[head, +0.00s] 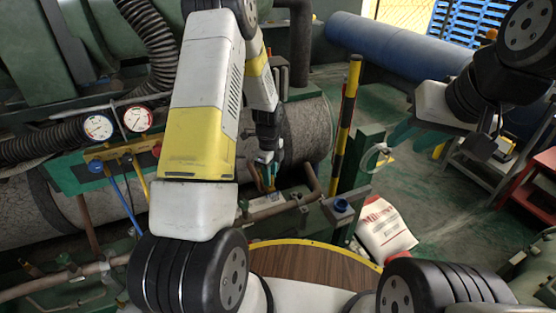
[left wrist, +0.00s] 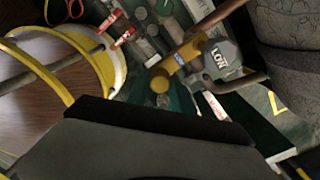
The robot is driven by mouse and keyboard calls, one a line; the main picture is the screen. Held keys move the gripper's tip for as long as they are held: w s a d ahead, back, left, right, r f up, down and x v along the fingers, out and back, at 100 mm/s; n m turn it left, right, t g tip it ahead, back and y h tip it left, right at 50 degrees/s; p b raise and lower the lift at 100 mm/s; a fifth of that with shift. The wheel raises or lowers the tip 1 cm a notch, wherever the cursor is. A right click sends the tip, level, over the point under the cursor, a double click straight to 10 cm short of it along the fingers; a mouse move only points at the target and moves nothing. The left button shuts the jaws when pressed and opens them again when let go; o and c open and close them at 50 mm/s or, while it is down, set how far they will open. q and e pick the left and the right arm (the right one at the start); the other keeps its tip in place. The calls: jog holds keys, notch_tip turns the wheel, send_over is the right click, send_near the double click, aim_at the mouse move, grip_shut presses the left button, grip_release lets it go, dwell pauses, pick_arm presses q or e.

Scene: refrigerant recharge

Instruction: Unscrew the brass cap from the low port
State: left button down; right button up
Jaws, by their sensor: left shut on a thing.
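The low port is a brass fitting with a yellow collar (left wrist: 173,62) on a grey valve block marked LOW (left wrist: 212,60), in the left wrist view. The brass cap (left wrist: 160,82) is at the end of this fitting, between the teal fingertips of my left gripper (left wrist: 168,100). My left gripper is shut on the cap. In the head view my left gripper (head: 267,172) points down at the pipework, and its fingers partly hide the port. My right gripper (head: 415,136) is away to the right, its teal fingers apart.
Two gauges (head: 117,123) with a blue and a yellow hose stand at the left. A white ring (head: 377,158) is near my right gripper, by a green post. A white sack (head: 384,228) lies on the floor.

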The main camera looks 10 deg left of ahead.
pick_arm(q)
jog(key=n, duration=0.2)
jog(key=shift+n, duration=0.4)
jog(key=shift+n, duration=1)
jog(key=shift+r, duration=2.55)
